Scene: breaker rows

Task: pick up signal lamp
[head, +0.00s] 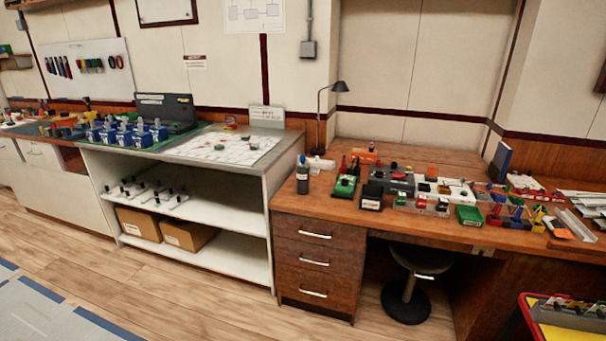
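I cannot tell for sure which item is the signal lamp; the parts are small at this distance. Many small coloured electrical parts stand on the wooden desk (390,222) at the right. Among them are a green block with a red top (346,185), a black box (371,197), a grey unit with a red knob (396,180), an orange block (365,156) and a green box (469,215). Small pieces, one red and one green, lie on the white patterned sheet (215,150) on the middle counter. Neither of my grippers is in view.
A black desk lamp (325,112) and a dark bottle (302,178) stand at the desk's left end. A stool (405,300) is under the desk. A yellow-and-red bin (570,332) stands at bottom right. Open shelves (235,240) hold cardboard boxes (188,235). The floor in front is clear.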

